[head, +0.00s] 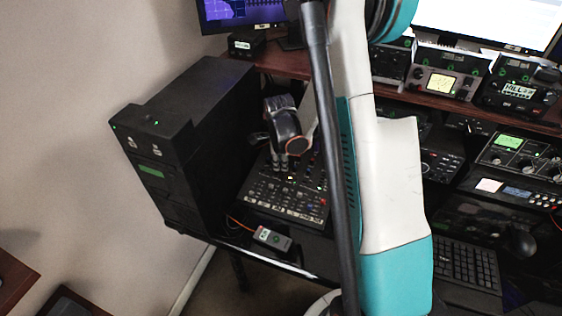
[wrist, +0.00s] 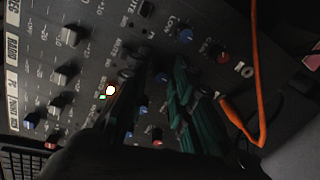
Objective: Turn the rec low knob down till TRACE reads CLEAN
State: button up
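The mixer panel (head: 262,211) lies on the desk, dense with knobs; it fills much of the wrist view (wrist: 40,60). My gripper (head: 285,165) is over its far part in the head view. In the wrist view my gripper (wrist: 162,68) shows two dark green fingers, apart and low over the panel. A blue knob (wrist: 186,36) with a label that seems to read LOW stands just beyond the right fingertip. A red knob (wrist: 222,57) is beside it. I cannot tell which knob is rec low; fingers hide part of the panel. No TRACE readout is legible.
An orange cable (wrist: 256,80) runs close to the right finger. A black tower (head: 190,140) stands left of the mixer. A small grey box (head: 272,238) lies at the mixer's front. Radios (head: 445,80) stand on the shelf to the right.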

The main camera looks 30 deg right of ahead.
grip_shut()
jog(key=shift+n, duration=0.3)
jog(key=n+b, duration=0.1)
jog(key=n, duration=0.3)
jog(key=shift+n+y+b, duration=0.4)
jog(key=shift+n+b, duration=0.05)
jog(key=shift+n, duration=1.55)
